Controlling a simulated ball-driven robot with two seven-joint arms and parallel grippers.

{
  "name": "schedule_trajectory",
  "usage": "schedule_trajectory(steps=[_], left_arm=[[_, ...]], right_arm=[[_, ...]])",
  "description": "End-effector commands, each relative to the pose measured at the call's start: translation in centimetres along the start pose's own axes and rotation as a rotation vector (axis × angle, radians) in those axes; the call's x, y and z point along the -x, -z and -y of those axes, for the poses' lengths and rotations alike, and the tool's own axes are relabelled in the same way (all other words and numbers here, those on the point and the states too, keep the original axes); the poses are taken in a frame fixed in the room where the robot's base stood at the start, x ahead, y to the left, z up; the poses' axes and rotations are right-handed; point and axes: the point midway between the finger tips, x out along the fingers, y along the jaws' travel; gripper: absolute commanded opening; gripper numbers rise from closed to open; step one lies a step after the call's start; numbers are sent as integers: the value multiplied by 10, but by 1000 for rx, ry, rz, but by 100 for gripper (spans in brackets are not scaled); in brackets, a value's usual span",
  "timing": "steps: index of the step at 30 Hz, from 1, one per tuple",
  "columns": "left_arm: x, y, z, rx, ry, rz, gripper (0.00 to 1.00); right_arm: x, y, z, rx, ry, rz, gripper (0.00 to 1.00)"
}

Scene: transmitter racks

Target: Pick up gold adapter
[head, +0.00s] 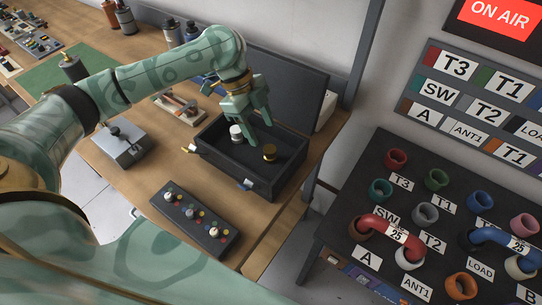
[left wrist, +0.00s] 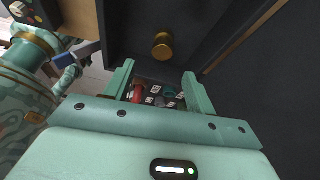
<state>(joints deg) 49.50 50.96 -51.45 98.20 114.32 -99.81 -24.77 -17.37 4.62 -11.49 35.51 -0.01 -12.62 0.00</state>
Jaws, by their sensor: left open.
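The gold adapter (head: 269,152) is a small gold cylinder standing in the black open case (head: 262,187). A silver-white adapter (head: 236,133) stands in the same case, to its left. My left gripper (head: 258,119) is open and empty above the case, its fingers pointing down, a little up and left of the gold adapter in the head view. In the left wrist view the gold adapter (left wrist: 162,46) shows beyond the open fingers (left wrist: 160,84), apart from them. My right gripper is in neither view.
The case's raised lid (head: 285,85) stands behind my gripper. A black box with knobs (head: 195,222) lies in front on the wooden bench. A grey metal box (head: 122,145) stands left. A dark patch panel (head: 440,220) with coloured sockets is at the right, beyond a gap.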

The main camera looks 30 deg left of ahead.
Motion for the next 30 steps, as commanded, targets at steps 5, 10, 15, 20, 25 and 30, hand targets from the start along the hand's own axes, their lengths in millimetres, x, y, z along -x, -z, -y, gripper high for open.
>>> schedule_trajectory(steps=[5, 10, 15, 20, 25, 30], left_arm=[[-30, -1, 0, 0, -1, 0, 56], [-39, -1, 1, 0, 1, 0, 56], [-64, -6, 3, 1, -2, 0, 56], [-86, -6, 3, 0, 0, 0, 56], [-85, -6, 4, -1, 3, 2, 56], [-85, -6, 3, -1, 2, 2, 19]], right_arm=[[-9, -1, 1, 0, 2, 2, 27], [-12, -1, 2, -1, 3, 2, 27], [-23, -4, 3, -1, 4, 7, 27], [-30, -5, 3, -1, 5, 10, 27], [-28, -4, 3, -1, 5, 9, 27], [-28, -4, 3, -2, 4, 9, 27]])
